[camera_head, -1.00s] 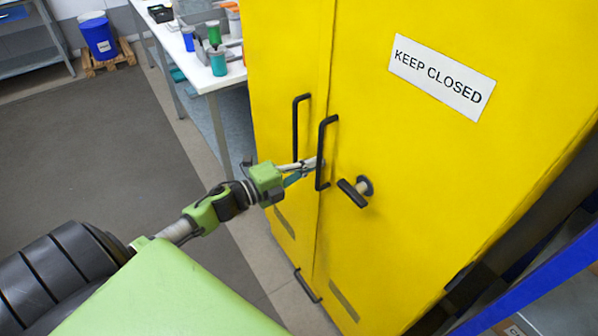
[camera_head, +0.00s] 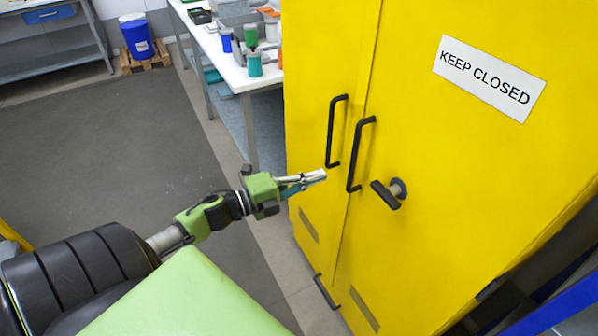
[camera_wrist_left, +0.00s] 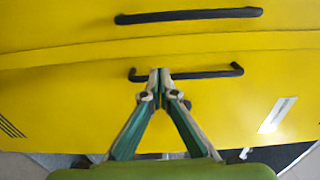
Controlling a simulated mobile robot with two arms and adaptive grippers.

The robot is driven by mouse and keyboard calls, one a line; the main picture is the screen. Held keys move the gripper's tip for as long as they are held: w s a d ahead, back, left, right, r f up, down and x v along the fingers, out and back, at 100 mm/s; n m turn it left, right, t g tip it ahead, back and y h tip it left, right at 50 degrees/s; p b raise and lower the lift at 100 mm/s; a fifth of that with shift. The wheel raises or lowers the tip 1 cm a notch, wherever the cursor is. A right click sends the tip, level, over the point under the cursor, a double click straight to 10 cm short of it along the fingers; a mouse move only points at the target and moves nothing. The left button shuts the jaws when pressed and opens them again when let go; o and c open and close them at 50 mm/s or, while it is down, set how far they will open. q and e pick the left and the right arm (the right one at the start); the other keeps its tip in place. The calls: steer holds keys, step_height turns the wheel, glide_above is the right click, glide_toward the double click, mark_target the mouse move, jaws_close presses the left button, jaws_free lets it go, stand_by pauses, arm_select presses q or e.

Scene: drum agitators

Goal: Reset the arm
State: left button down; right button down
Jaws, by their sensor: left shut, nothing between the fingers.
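My left gripper (camera_head: 318,177) is shut and empty, in front of the left door of a yellow cabinet (camera_head: 450,160). In the head view its tips lie just left of and below the left black door handle (camera_head: 335,131). The right black door handle (camera_head: 359,154) is further right. In the left wrist view the shut fingertips (camera_wrist_left: 160,74) overlap one black handle (camera_wrist_left: 205,72), and the other handle (camera_wrist_left: 188,15) runs above. I cannot tell the exact gap to the handle. My right gripper is not in view.
A black latch knob (camera_head: 388,194) sits on the right door, below a "KEEP CLOSED" sign (camera_head: 489,78). A white table (camera_head: 235,75) with cups and containers stands behind the cabinet. A blue drum (camera_head: 138,38) is at the back left. The grey floor (camera_head: 90,140) at left is clear.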

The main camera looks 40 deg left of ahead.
arm_select(q)
steer(key=v, duration=0.4)
steer(key=shift+s+r+b, duration=0.1)
steer(key=shift+s+b, duration=0.2)
steer(key=shift+s, duration=0.05)
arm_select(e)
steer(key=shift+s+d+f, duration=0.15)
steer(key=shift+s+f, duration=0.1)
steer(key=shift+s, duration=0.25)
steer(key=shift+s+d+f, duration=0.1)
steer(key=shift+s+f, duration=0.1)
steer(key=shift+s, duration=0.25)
